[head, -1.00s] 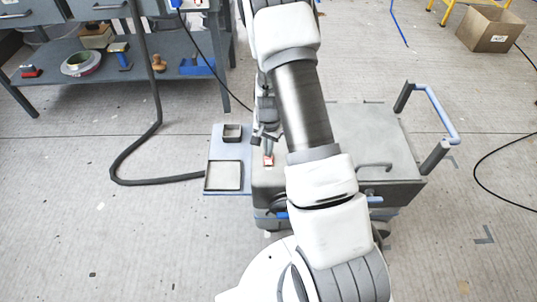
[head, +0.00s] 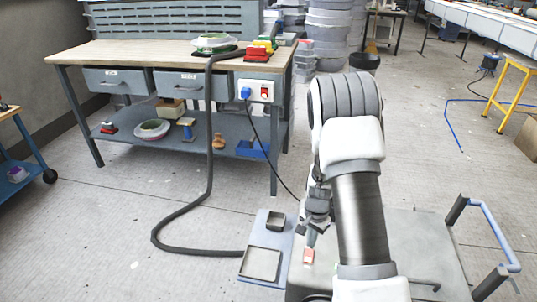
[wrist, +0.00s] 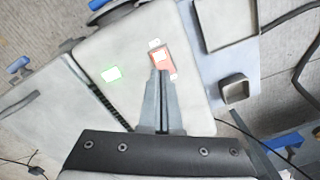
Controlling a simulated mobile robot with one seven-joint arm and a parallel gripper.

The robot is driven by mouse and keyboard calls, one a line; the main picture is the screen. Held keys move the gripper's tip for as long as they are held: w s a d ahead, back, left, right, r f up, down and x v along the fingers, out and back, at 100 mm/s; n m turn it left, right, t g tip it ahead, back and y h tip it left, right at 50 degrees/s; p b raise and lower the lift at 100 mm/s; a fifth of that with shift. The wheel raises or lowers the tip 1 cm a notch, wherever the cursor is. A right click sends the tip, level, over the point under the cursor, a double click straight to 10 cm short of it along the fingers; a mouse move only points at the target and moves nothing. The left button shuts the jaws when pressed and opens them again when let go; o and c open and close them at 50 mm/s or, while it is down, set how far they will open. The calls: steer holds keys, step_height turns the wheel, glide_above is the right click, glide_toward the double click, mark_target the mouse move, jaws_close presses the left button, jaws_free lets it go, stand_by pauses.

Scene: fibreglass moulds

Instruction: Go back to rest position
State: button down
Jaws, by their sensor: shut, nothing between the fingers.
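My gripper (head: 311,236) is in front of my arm in the head view, held over the grey top of my base. In the wrist view my gripper (wrist: 162,78) shows its two fingers closed together, with nothing held. A small red and white item (wrist: 160,56) lies on the base top just beyond the fingertips; it also shows in the head view (head: 308,256). I cannot tell whether the fingertips touch it.
A blue-grey side tray (head: 256,226) with a small bin (head: 276,221) and a larger shallow bin (head: 260,264) lies left of the base. A workbench (head: 140,50) stands behind, with a black hose (head: 207,150) running down to the floor. A yellow trestle (head: 511,90) stands right.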

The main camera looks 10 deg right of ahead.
steer(key=s+a+r+n+t, duration=0.1)
steer(key=s+a+r+n, duration=0.15)
steer(key=r, duration=0.95)
steer(key=s+a+r+n+t, duration=0.2)
steer(key=a+r, duration=0.2)
steer(key=r, duration=0.8)
steer(key=s+a+r+n+t, duration=0.3)
steer(key=s+r+n, duration=0.3)
steer(key=s+r, duration=0.8)
steer(key=s+r+p, duration=0.3)
steer(key=r+p, duration=1.6)
steer(key=p, duration=0.2)
steer(key=shift+r, duration=0.35)
